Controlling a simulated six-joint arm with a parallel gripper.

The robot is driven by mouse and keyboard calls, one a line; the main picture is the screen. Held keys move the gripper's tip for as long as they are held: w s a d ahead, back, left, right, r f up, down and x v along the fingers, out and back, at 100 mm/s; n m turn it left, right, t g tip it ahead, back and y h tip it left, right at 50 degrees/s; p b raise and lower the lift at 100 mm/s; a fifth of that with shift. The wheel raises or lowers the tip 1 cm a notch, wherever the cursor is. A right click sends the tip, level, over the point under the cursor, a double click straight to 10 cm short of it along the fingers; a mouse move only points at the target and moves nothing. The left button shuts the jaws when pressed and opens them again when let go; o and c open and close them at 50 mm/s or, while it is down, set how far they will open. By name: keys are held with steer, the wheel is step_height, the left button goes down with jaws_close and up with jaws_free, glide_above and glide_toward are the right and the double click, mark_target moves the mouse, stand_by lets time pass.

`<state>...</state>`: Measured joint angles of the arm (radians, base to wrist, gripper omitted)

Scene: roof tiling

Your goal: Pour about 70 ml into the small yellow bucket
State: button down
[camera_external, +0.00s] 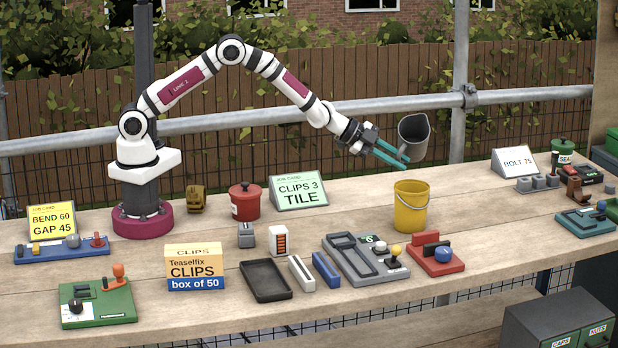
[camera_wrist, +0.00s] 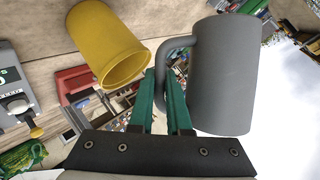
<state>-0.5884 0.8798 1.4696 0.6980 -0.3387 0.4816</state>
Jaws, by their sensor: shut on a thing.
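The small yellow bucket (camera_external: 411,207) stands upright on the bench, right of the middle. In the wrist view the bucket (camera_wrist: 103,45) is at the upper left; its mouth shows, and I cannot make out any liquid in it. My gripper (camera_external: 402,158) has green fingers shut on the handle of a grey jug (camera_external: 413,138), held in the air above the bucket and apart from it. The jug looks tilted in the external view. In the wrist view the jug (camera_wrist: 225,75) is right of the fingers (camera_wrist: 165,95). Its contents are hidden, and no stream shows.
A red fixture with a blue knob (camera_external: 443,254) stands just in front of the bucket. A grey station with a yellow-topped lever (camera_external: 366,257) is to its left. A "BOLT 75" card (camera_external: 514,162) stands to the right.

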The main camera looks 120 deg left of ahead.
steer(key=shift+s+a+f+m+y, duration=0.2)
steer(key=shift+a+f+m+y, duration=0.2)
steer(key=shift+f+m+y, duration=0.25)
steer(key=shift+a+r+m+g+y, duration=0.2)
steer(key=shift+m+g+y, duration=0.15)
steer(key=shift+y, duration=0.1)
steer(key=shift+s+a+f, duration=0.1)
steer(key=shift+a+f+m+y+p, duration=0.15)
steer(key=shift+f+m+y+p, duration=0.25)
steer(key=shift+f, duration=0.1)
steer(key=shift+f, duration=0.3)
steer(key=shift+a+f, duration=0.1)
steer(key=shift+f, duration=0.2)
steer(key=shift+r+m+y+p, duration=0.4)
steer(key=shift+p, duration=0.05)
steer(key=shift+p, duration=0.3)
